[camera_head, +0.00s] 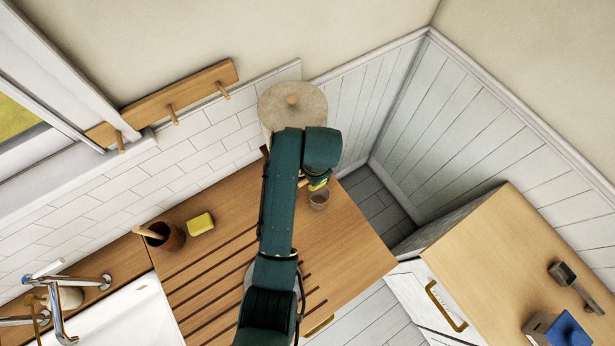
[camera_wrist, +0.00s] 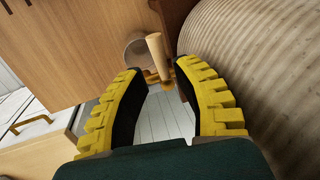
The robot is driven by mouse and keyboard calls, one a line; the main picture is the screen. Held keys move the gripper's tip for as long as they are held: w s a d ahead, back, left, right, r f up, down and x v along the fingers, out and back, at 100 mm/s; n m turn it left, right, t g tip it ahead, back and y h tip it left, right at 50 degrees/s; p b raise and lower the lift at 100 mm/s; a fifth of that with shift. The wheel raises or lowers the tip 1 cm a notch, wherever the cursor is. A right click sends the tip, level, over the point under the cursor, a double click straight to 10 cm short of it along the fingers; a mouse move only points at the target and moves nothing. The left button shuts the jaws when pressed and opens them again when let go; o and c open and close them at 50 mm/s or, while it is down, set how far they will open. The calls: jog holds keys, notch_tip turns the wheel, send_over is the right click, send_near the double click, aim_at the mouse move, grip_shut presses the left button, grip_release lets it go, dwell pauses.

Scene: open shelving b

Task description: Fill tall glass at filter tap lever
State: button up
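A ribbed, stone-coloured filter (camera_head: 292,104) with a round knob on its lid stands at the back corner of the counter. Its side fills the right of the wrist view (camera_wrist: 255,65). The tap lever (camera_wrist: 156,48), pale and wooden on a brass-coloured tap (camera_wrist: 160,75), shows just beyond my fingertips. The glass (camera_head: 319,199) stands on the counter by the filter; in the wrist view its round rim (camera_wrist: 136,48) is partly behind the lever. My gripper (camera_wrist: 162,72) is open, its yellow fingers apart with nothing held. In the head view my arm hides most of it.
A yellow sponge (camera_head: 201,224) and a brown pot (camera_head: 165,237) stand left on the grooved wooden counter (camera_head: 355,250). The sink (camera_head: 120,325) and chrome faucet (camera_head: 60,310) are further left. Right of a floor gap is another cabinet (camera_head: 500,250).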

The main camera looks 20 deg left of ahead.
jog(key=shift+w+a+f, duration=0.15)
jog(key=shift+f, duration=0.75)
jog(key=shift+w+a+f, duration=0.1)
jog(key=shift+a+f, duration=0.05)
jog(key=shift+f, duration=0.7)
grip_shut()
